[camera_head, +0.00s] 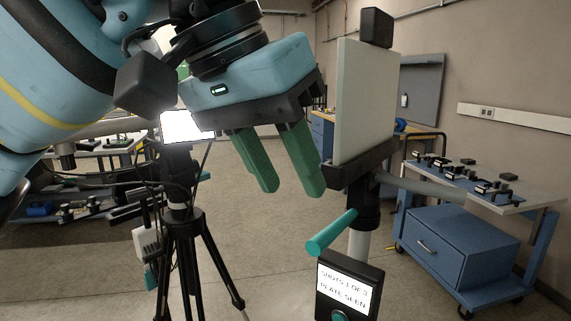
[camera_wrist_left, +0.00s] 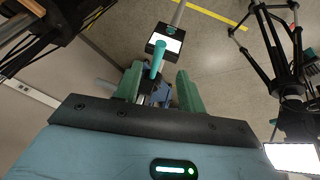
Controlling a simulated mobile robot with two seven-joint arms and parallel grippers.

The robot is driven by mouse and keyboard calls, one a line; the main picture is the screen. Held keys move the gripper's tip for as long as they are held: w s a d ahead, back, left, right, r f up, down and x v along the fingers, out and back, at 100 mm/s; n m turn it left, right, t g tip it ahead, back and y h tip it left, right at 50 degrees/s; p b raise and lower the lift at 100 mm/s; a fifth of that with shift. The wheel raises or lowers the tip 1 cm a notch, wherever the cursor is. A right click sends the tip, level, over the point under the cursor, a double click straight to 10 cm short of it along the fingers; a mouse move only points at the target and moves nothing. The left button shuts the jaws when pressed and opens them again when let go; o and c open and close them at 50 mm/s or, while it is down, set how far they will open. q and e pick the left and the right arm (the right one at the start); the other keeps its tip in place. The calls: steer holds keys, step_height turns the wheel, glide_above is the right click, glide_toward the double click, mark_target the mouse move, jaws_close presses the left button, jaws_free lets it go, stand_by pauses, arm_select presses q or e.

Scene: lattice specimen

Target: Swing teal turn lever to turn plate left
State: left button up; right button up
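The teal turn lever (camera_head: 332,233) sticks out to the left from the post under the pale upright plate (camera_head: 365,100). The plate sits in a black holder (camera_head: 362,163). My left gripper (camera_head: 292,190) is open and empty, its two green fingers pointing down, above and left of the lever and left of the plate. In the left wrist view the lever (camera_wrist_left: 157,60) appears between the open fingers (camera_wrist_left: 160,84), but the head view shows the fingertips apart from it. My right gripper is not in view.
A box with a screen (camera_head: 348,287) reading "SHOTS 1 OF 3, PLATE SEEN" hangs below the lever. A black tripod (camera_head: 190,225) with a bright panel (camera_head: 188,126) stands left. A grey bar (camera_head: 425,188) extends right of the post. A blue cart (camera_head: 455,245) stands at the right.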

mark_target(317, 238)
arm_select(q)
steer(key=shift+x, duration=3.9)
jaws_close()
